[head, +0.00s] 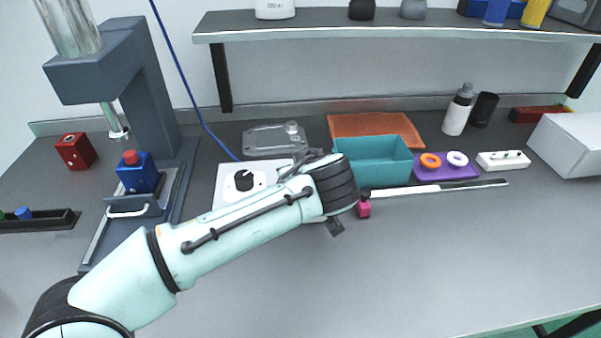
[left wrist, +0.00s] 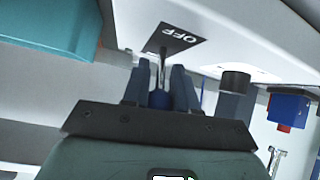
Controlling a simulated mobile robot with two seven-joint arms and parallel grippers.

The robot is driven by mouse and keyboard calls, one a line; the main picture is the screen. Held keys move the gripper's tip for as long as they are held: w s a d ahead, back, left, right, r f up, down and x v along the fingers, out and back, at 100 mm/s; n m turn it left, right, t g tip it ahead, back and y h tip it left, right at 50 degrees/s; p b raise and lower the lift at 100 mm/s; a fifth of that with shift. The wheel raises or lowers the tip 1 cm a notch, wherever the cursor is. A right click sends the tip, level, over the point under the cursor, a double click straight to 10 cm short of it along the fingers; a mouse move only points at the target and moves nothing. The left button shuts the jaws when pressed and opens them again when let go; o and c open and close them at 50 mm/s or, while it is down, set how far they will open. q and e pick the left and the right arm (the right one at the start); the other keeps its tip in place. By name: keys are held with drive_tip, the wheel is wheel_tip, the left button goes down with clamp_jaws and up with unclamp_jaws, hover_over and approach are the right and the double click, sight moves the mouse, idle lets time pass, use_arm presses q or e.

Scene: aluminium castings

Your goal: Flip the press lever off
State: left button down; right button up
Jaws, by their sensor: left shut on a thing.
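In the left wrist view my left gripper (left wrist: 158,78) is shut on the press lever (left wrist: 162,65), a thin metal rod with a blue knob (left wrist: 158,99) between the fingers. In the head view this white box (head: 228,198) shows in part behind my left arm, with a round black dial on top. The lever and the fingers are hidden there by my wrist. The grey press (head: 145,90) stands at the left. My right gripper is not in view.
A teal bin (head: 372,163) stands close to the right of my left wrist, with a small magenta block (head: 364,209) and a long metal file (head: 440,189) in front. A blue box with a red button (head: 138,175) sits at the press. The front of the table is clear.

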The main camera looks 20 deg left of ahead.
use_arm(q)
drive_tip(key=c, duration=1)
unclamp_jaws()
drive_tip(key=shift+d, duration=0.1)
drive_tip(key=p+v, duration=0.1)
drive_tip(key=v, duration=0.4)
drive_tip(key=shift+s+d+r, duration=0.1)
drive_tip(key=shift+s+r, duration=0.15)
drive_tip(key=shift+r, duration=0.05)
drive_tip(key=p+v, duration=0.2)
drive_tip(key=v, duration=0.5)
drive_tip(key=shift+s+d, duration=0.2)
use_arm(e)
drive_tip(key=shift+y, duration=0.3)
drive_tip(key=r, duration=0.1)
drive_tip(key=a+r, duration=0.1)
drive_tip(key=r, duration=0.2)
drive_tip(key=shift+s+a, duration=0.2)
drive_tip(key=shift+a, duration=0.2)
